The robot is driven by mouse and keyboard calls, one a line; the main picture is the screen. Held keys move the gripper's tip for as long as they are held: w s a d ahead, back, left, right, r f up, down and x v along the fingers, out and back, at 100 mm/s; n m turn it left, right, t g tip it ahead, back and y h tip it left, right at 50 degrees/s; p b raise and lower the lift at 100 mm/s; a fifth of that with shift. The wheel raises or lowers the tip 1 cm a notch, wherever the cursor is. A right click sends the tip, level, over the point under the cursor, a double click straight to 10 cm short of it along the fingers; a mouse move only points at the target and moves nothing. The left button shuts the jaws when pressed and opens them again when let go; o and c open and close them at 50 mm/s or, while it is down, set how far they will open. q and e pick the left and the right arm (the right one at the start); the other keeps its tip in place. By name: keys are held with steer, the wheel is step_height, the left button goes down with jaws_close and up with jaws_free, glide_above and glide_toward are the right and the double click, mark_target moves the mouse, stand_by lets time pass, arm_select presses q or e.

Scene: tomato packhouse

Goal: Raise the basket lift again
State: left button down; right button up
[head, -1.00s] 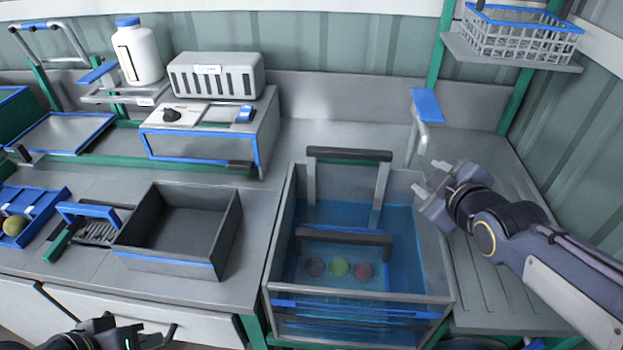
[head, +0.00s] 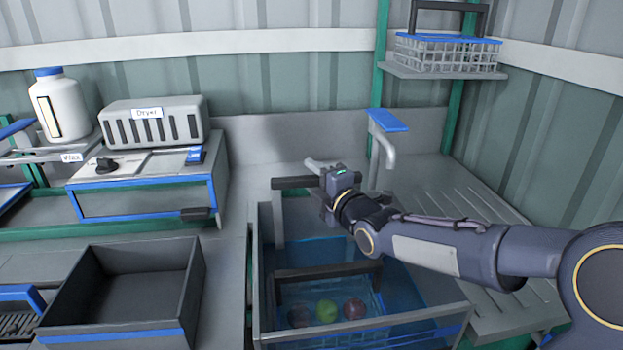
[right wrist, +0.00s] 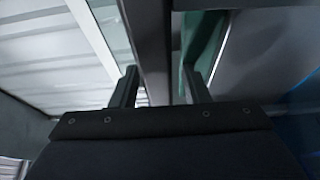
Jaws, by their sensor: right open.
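The water tank (head: 262,300) stands in the middle of the bench. In its blue water sits a basket with a dark handle (head: 330,271) and a dull dark, a green and a reddish tomato (head: 327,310). A dark crossbar (head: 293,183) on grey posts (head: 278,220) rises at the tank's back. My right gripper (head: 318,174) is open at the crossbar's right part and hides some of it. In the right wrist view a dark bar (right wrist: 150,45) runs between the open fingers (right wrist: 160,88); contact is unclear. My left gripper is out of view.
A blue-topped grey spout (head: 388,122) stands behind my right forearm. A wire basket (head: 445,55) rests on a high shelf at the back right. A dark empty bin (head: 110,335) and the dryer (head: 153,122) are left. The ribbed drainboard (head: 440,195) is clear.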

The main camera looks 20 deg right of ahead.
steer(key=shift+w+a, duration=0.1)
steer(key=shift+w, duration=0.3)
jaws_close()
step_height(320, 180, up, 19)
steer(key=p, duration=0.9)
steer(key=shift+r, duration=0.15)
steer(key=shift+c, duration=0.9)
jaws_free()
steer(key=shift+o, duration=0.9)
